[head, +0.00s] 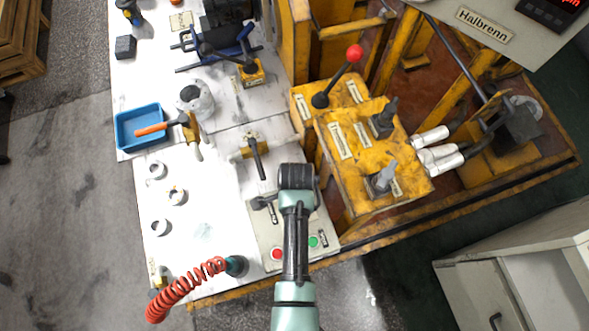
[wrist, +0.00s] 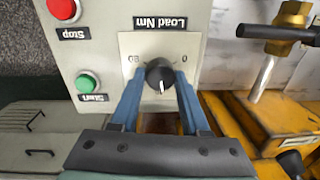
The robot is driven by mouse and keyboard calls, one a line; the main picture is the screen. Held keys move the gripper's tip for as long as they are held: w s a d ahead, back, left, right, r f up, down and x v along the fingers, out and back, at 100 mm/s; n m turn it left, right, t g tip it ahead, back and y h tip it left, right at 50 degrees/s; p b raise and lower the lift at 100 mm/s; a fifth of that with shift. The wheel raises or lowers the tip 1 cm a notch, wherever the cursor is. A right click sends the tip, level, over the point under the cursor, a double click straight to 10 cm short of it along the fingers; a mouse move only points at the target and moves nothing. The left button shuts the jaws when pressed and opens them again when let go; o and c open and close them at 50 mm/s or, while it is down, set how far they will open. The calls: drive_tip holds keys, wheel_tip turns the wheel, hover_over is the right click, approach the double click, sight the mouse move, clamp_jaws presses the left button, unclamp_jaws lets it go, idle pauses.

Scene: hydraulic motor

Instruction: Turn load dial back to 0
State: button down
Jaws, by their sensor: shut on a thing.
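The load dial (wrist: 159,75) is a round black knob with a white pointer mark, on a pale plate under the upside-down label "Load Nm" (wrist: 160,23). The 0 (wrist: 186,59) is on the right of the plate and a larger number is on the left. The white mark points roughly down in the wrist view. My gripper (wrist: 160,80) has its two blue fingers on either side of the knob, shut on it. In the head view my gripper (head: 297,178) is over the control panel and hides the dial.
A red Stop button (wrist: 62,8) and a green Start button (wrist: 86,82) sit left of the dial in the wrist view. A brass valve with a black handle (wrist: 275,32) is to the right. A yellow lever block (head: 350,140) stands right of my arm.

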drive_tip(key=n+p, duration=0.1)
drive_tip(key=n, duration=0.4)
drive_tip(key=shift+p, duration=0.35)
drive_tip(key=n+p, duration=0.1)
drive_tip(key=n, duration=0.5)
drive_tip(key=shift+n, duration=0.3)
drive_tip(key=n, duration=0.5)
drive_tip(key=shift+w+g, duration=0.1)
drive_tip(key=shift+g, duration=0.3)
drive_tip(key=n, duration=0.5)
drive_tip(key=shift+n+p, duration=0.4)
drive_tip(key=shift+c, duration=1.9)
unclamp_jaws()
drive_tip(key=shift+r, duration=0.1)
